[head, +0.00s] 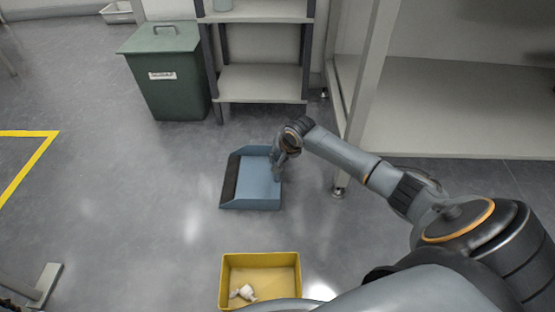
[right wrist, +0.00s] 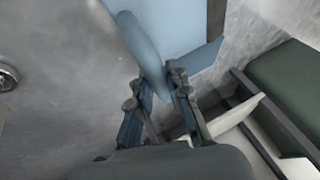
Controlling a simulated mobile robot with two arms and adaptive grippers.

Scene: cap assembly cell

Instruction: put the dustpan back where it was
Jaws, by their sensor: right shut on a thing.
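The blue dustpan (head: 260,183) with a dark front lip is at the middle of the head view, low over or on the grey floor; I cannot tell whether it touches. My right gripper (head: 279,164) is at its right side. In the right wrist view, my right gripper (right wrist: 163,88) is shut on the dustpan's rounded handle (right wrist: 141,43), and part of the pan (right wrist: 183,22) shows beyond. The pan looks empty. My left gripper is not in view.
A green lidded bin (head: 168,85) stands at the back beside a shelf rack (head: 262,82). A yellow box (head: 261,258) with crumpled white pieces is in front. A large shelf (head: 450,125) stands on the right. Floor left of the dustpan is clear up to yellow tape (head: 30,165).

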